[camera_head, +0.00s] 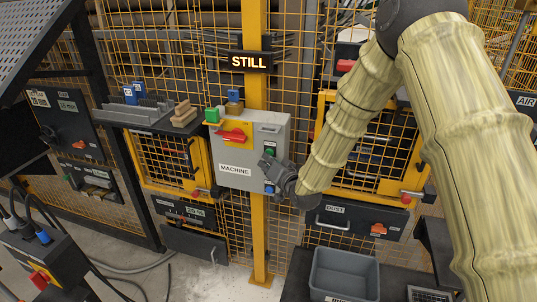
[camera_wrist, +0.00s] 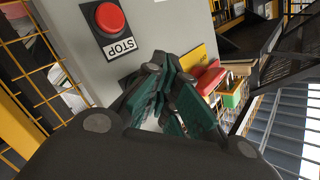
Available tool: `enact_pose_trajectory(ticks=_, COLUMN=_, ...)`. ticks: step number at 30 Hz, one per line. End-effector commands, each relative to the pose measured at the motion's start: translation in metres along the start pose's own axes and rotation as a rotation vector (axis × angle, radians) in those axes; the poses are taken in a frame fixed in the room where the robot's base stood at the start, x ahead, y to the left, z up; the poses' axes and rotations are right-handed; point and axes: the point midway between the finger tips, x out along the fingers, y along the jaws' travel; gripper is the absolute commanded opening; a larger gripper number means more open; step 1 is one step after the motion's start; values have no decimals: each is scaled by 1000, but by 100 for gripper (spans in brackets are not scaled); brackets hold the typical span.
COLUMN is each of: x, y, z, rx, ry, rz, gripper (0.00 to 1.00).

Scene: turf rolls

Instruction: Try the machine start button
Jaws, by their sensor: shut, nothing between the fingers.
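The grey machine box (camera_head: 240,150), labelled MACHINE, is fixed to the yellow post. It bears a red rotary handle (camera_head: 231,136) on a yellow plate and a small green button (camera_head: 270,151) at its right side. My gripper (camera_head: 268,163) is shut and empty, with its fingertips at the box's right side, just below the green button. Whether they touch the box I cannot tell. In the wrist view the shut fingers (camera_wrist: 168,72) lie over the box face, beside a red STOP button (camera_wrist: 110,17). The green button cannot be seen there; the fingers may cover it.
A lit sign reading STILL (camera_head: 250,61) hangs above the box. Green and blue blocks stand on the box top. Yellow mesh fencing (camera_head: 300,75) surrounds it. A grey bin (camera_head: 344,272) stands below right, near the DUST drawer (camera_head: 350,220). A shelf (camera_head: 140,116) is at left.

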Motion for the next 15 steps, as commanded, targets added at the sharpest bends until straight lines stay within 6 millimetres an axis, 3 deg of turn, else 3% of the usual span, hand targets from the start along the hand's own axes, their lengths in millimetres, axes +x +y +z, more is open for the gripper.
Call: enact_pose_trajectory(ticks=15, x=-6, y=-4, z=4, rx=0, ry=-1, rz=1, gripper=0)
